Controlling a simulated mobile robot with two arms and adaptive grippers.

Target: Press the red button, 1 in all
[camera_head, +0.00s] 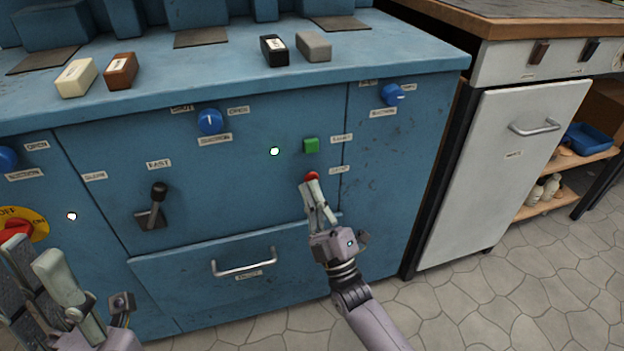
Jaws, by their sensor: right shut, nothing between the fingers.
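My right gripper (310,184) is shut and empty. Its fingertips point up at the red button and cover its lower part. I cannot tell whether they touch it or whether it is pushed in. My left gripper (38,262) is at the lower left corner, with its fingers apart and nothing seen between them.
The blue cabinet (240,180) carries a black lever (157,203), blue knobs (210,121), a lit white lamp (275,151) and a drawer handle (244,264). A red switch on a yellow plate (37,222) is near my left gripper. Small blocks (121,71) lie on top. Open floor (500,300) is at right.

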